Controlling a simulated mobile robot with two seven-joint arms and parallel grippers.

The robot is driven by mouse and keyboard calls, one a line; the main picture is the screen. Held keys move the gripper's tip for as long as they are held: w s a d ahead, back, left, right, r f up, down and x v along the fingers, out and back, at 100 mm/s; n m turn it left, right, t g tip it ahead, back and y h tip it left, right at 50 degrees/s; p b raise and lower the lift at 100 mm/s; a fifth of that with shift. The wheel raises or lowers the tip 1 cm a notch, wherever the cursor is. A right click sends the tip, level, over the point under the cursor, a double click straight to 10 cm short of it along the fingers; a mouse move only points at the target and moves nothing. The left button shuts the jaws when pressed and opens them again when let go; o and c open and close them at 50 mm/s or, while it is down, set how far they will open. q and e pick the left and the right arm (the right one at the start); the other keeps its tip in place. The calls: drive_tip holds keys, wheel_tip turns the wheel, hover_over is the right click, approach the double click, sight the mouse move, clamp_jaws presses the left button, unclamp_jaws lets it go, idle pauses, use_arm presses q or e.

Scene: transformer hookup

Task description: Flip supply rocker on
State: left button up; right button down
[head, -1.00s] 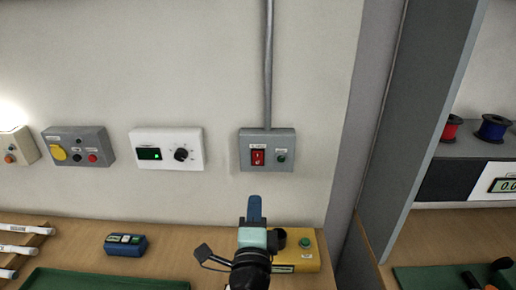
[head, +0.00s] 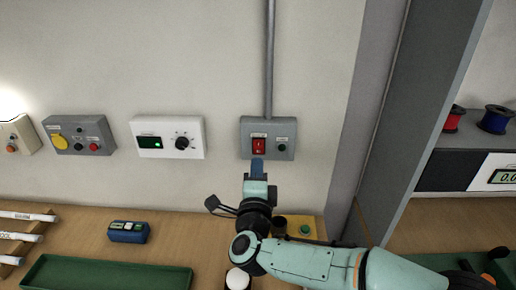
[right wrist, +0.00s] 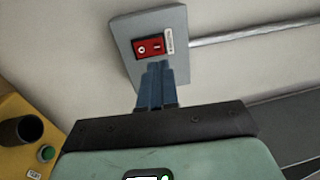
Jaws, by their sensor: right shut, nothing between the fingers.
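My left gripper is not in view.
A white panel with a dial (head: 168,137) and a grey box with a yellow socket (head: 78,135) hang to the left. A yellow box (head: 310,228) stands on the bench below. A grey upright panel (head: 395,120) stands to the right.

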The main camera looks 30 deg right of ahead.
sight(259, 143)
drive_tip(key=p+x, duration=0.1)
drive_tip(key=x, duration=0.5)
drive_tip(key=shift+w+d, duration=0.15)
drive_tip(key=shift+w, duration=0.05)
drive_tip(key=shift+w+d+r+p, duration=0.15)
drive_tip(key=shift+r+p, duration=0.15)
drive_tip(key=shift+p, duration=0.5)
drive_tip(key=shift+f, duration=0.15)
